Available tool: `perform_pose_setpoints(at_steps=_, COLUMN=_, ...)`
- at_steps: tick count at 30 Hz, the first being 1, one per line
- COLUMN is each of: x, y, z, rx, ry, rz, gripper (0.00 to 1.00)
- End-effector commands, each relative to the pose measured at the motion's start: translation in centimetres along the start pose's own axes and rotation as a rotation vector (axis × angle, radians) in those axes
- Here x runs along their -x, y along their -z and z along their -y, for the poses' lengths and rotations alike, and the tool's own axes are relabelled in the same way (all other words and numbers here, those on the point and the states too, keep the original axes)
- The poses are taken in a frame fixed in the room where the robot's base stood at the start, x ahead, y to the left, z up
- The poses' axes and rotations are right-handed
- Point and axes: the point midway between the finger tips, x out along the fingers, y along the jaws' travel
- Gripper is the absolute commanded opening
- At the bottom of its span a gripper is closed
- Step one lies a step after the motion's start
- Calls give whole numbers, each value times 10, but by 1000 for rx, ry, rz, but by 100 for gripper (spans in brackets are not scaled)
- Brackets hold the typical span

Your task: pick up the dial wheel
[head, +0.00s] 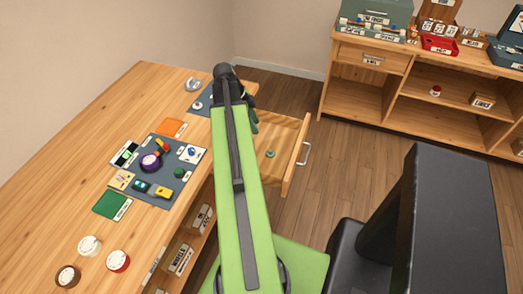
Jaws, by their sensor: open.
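A small teal-green round piece (270,154), possibly the dial wheel, lies in the open wooden drawer (289,178); it is too small to be sure. My green arm reaches forward over the table's right edge and hides part of the drawer. My gripper (251,118) is at the arm's far end, near the drawer's back left corner. It is open, mostly hidden behind the arm, and apart from the teal piece. A purple round part (150,162) sits on the grey-blue mat (160,198) on the table.
The wooden table (50,180) also holds a green card (110,206), an orange card (172,127) and white, red and brown round items at the front left. A metal bowl (193,84) stands at the back. A shelf unit (365,100) is at the right; floor lies between.

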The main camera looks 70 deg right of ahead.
Motion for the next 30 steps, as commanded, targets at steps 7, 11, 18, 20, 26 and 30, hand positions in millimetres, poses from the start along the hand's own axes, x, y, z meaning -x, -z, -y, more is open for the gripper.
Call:
perform_pose_setpoints(at_steps=7, x=-7, y=0, z=0, rx=-2, ry=-1, rz=0, gripper=41)
perform_pose_setpoints(at_steps=11, x=-29, y=0, z=0, rx=-5, ry=-2, rz=0, gripper=41)
perform_pose_setpoints(at_steps=18, x=-86, y=-1, z=0, rx=-7, ry=-3, rz=0, gripper=41)
perform_pose_setpoints(at_steps=20, x=-99, y=-1, z=1, rx=-8, ry=-2, rz=0, gripper=41)
perform_pose_setpoints(at_steps=26, x=-127, y=2, z=1, rx=-7, ry=-3, rz=0, gripper=41)
perform_pose_setpoints(at_steps=30, x=-125, y=4, z=1, rx=-7, ry=-3, rz=0, gripper=41)
